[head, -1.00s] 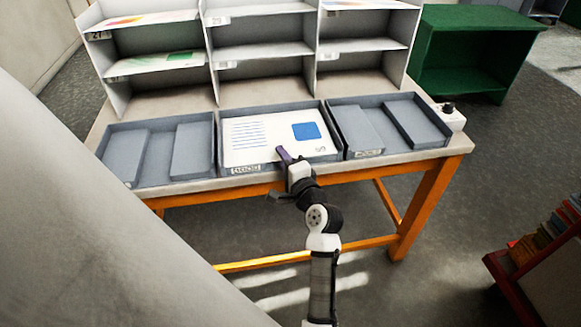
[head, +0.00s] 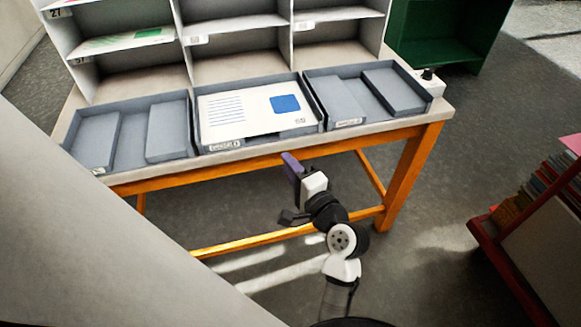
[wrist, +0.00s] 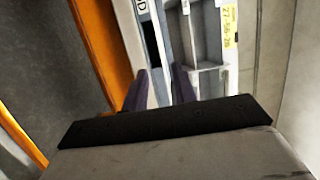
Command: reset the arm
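My arm reaches up from the bottom of the head view, with my gripper (head: 291,163) in front of the table's front edge, apart from the trays. In the wrist view, the two dark purple fingers of my gripper (wrist: 160,88) stand apart with a gap between them. Nothing shows between the fingers. A white sheet with blue lines and a blue square (head: 245,108) lies in the middle grey tray (head: 312,118).
The table (head: 265,149) has orange legs and carries a white shelf unit (head: 237,45). Grey trays stand left (head: 181,104) and right (head: 318,84). A green cabinet (head: 445,40) is behind, and a red rack with books (head: 535,205) stands at the right. Floor before the table is clear.

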